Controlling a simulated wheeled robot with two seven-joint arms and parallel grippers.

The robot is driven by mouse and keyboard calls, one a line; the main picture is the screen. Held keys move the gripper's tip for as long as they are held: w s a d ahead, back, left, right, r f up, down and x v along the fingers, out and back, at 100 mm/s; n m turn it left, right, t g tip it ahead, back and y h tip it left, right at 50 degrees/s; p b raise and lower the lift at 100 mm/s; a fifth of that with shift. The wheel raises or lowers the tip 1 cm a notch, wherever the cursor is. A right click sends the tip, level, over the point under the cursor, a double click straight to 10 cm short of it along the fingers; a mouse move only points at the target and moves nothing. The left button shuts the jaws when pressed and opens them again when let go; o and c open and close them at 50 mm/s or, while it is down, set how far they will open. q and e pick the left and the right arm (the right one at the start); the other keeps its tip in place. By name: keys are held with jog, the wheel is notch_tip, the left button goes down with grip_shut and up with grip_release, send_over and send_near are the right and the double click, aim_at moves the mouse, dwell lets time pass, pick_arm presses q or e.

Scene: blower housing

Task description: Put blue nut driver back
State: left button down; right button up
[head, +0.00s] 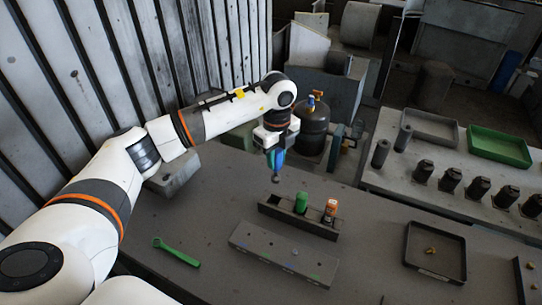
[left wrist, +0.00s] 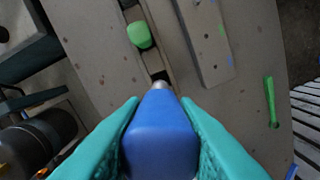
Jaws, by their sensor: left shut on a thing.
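My left gripper (head: 275,160) is shut on the blue nut driver, holding it above the table a little behind and left of the dark rack. In the left wrist view the blue nut driver's handle (left wrist: 158,135) sits between the teal fingers, with its metal shank pointing away toward the rack. The dark rack (head: 282,214) holds a green-handled driver (head: 301,202) and an orange-handled driver (head: 331,207). My right gripper is not in view.
A grey block with small holes (head: 283,254) lies in front of the rack. A green wrench (head: 176,252) lies to the left. A dark tray (head: 435,252) with small brass-coloured parts stands to the right. A gas cylinder (head: 313,130) stands behind the table.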

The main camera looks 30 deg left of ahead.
aim_at(274, 177)
pick_arm(q)
jog(key=shift+a, duration=0.15)
jog(key=shift+s+f+b, duration=0.1)
jog(key=shift+f+b, duration=0.2)
jog(key=shift+s+a+f+b, duration=0.1)
jog(key=shift+s+f+b, duration=0.05)
jog(key=shift+f+b, duration=0.45)
notch_tip(274, 177, down, 5)
jog(key=b, duration=0.3)
jog(key=shift+f+b, duration=0.35)
jog(key=shift+f, duration=0.25)
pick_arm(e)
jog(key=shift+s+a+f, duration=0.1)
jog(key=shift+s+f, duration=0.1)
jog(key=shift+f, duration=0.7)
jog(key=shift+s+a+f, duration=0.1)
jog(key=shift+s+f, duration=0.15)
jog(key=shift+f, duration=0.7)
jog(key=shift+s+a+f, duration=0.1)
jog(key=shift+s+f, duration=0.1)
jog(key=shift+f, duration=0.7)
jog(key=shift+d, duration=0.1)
pick_arm(q)
jog(key=shift+f, duration=0.15)
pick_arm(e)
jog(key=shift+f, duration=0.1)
